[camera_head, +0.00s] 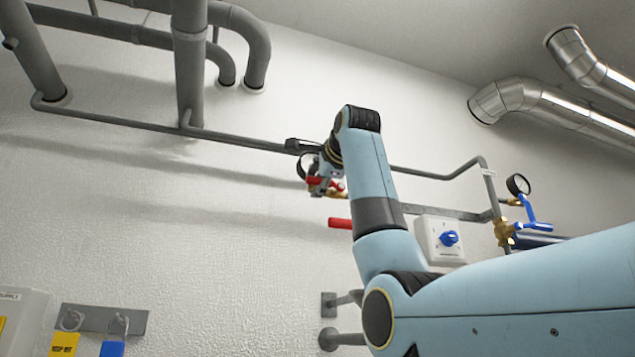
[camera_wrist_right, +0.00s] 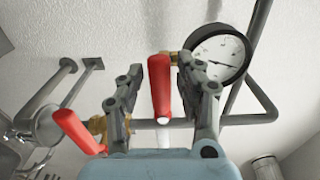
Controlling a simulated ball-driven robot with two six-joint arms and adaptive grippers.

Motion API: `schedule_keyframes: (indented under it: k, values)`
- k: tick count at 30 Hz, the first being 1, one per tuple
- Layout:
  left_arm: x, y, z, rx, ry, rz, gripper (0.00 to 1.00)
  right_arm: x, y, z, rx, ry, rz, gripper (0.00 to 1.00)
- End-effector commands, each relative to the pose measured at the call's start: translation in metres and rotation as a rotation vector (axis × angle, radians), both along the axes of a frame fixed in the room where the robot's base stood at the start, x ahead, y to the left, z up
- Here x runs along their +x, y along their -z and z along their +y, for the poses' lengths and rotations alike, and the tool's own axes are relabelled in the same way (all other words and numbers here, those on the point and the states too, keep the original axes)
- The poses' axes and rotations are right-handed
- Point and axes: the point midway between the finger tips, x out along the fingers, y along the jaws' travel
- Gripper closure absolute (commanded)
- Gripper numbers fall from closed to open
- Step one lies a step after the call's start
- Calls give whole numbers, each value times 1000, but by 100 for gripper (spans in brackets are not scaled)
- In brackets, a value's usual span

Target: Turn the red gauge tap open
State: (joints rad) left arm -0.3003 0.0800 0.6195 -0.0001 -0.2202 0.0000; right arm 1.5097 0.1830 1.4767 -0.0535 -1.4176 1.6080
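The red gauge tap has a red lever (camera_wrist_right: 160,88), which in the right wrist view stands between the two fingers of my right gripper (camera_wrist_right: 161,75). Gaps show on both sides of the lever, so the fingers are open around it and not closed on it. A round white gauge (camera_wrist_right: 217,55) sits just behind the right finger. In the head view my right gripper (camera_head: 320,180) is at the wall pipe, and the red lever (camera_head: 314,181) shows at its fingers. The gripper and wrist hide much of the tap and gauge there. My left gripper is not in view.
A second red lever (camera_wrist_right: 78,130) on a brass valve is left of my gripper; it also shows lower in the head view (camera_head: 340,223). A blue-handled valve (camera_head: 531,212) with a gauge and a blue rotary switch (camera_head: 449,238) are to the right. Grey pipes (camera_head: 240,138) run along the wall.

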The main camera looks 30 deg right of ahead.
Motion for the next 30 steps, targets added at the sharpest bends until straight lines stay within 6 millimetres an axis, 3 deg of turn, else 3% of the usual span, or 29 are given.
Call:
schedule_keyframes:
  k: [11,14,24,30]
  values:
    - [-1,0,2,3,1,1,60,-5,-1,1,-3,0,-3,57]
    - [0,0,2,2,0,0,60,-18,-2,4,-3,0,-5,57]
    - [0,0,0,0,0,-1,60,-90,-1,22,-3,0,-4,57]
    - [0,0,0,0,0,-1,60,-113,-1,27,-2,0,-1,57]
